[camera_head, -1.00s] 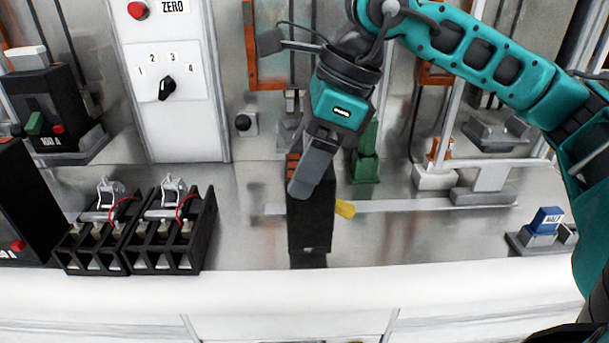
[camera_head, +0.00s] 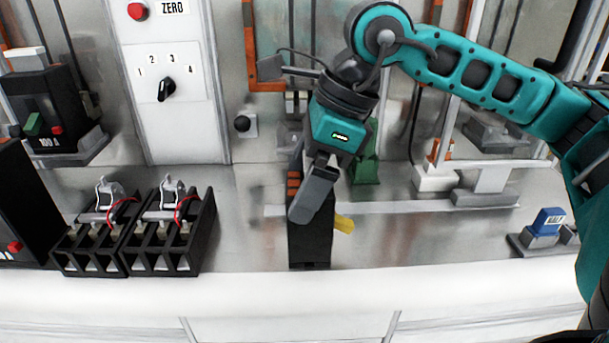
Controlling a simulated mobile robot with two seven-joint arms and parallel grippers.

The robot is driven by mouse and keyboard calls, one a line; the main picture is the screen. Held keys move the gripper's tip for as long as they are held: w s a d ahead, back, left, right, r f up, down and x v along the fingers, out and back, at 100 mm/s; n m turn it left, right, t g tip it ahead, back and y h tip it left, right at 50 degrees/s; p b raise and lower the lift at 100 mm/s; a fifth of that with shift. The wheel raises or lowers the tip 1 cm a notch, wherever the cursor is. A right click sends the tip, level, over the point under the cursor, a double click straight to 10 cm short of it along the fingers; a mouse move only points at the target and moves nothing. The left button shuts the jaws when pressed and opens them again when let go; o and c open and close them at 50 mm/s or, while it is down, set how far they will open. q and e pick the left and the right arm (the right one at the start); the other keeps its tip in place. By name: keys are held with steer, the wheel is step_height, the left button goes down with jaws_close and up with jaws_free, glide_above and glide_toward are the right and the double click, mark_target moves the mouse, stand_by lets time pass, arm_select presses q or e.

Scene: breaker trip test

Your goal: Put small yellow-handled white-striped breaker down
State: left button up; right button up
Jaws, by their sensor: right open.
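The small breaker (camera_head: 309,243) is a dark upright block standing on the grey bench near its front edge. Its yellow handle (camera_head: 344,224) sticks out on the right side. White stripes cannot be made out from here; orange-brown bands show at its upper left. My right gripper (camera_head: 304,207) comes down from above in front of the breaker and hides its upper part. Its jaws are open, with one finger seen in front of the block; whether they touch it is hidden. My left gripper is not in view.
Two black open-topped blocks with red wires (camera_head: 133,238) stand to the left. A black 100 A breaker (camera_head: 48,118) sits behind them. A green piece (camera_head: 366,165) stands behind my gripper. A blue-topped part (camera_head: 548,221) is at the right. The front bench strip is clear.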

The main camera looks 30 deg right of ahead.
steer(key=shift+d+r, duration=0.1)
steer(key=shift+r, duration=0.35)
steer(key=p+v, duration=0.1)
steer(key=v, duration=1)
steer(key=shift+r+p, duration=0.25)
steer(key=shift+p, duration=0.05)
steer(key=shift+s, duration=0.1)
